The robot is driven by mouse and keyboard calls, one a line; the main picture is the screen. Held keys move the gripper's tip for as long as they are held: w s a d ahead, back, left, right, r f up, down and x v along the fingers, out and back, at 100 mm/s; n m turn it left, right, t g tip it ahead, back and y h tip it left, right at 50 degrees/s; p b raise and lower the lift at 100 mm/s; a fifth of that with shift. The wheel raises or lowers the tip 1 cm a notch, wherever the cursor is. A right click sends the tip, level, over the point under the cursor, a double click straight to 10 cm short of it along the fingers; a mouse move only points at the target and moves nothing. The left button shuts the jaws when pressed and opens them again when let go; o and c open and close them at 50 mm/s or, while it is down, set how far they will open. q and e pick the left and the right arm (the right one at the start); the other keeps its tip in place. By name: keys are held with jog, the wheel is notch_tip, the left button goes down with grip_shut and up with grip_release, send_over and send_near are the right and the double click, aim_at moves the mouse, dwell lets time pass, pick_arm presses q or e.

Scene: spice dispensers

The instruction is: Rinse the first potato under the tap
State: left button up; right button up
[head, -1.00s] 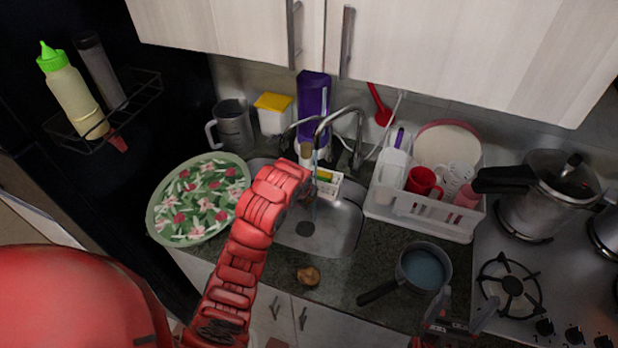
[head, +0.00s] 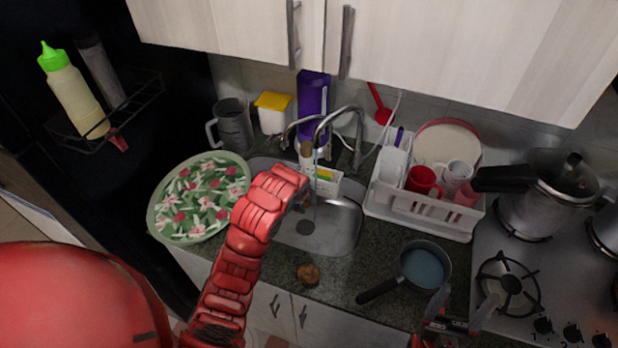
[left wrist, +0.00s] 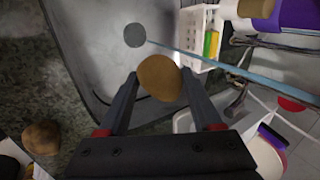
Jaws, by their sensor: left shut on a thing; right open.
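My left gripper (left wrist: 160,76) is shut on a brown potato (left wrist: 160,80), held between its fingertips over the sink. In the head view my red left wrist mostly hides this gripper and its potato. The tap (head: 345,122) is running, and a thin blue water stream (head: 315,185) falls into the metal sink (head: 335,230). In the left wrist view the stream (left wrist: 215,64) passes close by the potato; I cannot tell whether it touches. Another potato (head: 308,274) lies on the counter in front of the sink. My right gripper (head: 450,312) is open and empty at the lower right.
A saucepan (head: 425,266) with bluish liquid stands right of the counter potato. A dish rack (head: 420,222) with cups stands right of the sink; a floral plate (head: 158,212) is at its left. A pressure cooker (head: 530,215) sits on the stove.

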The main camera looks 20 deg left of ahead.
dwell(0.6)
pick_arm(q)
jog(key=s+r+p, duration=0.2)
jog(key=s+r, duration=0.2)
jog(key=s, duration=0.1)
jog(key=shift+p, duration=0.35)
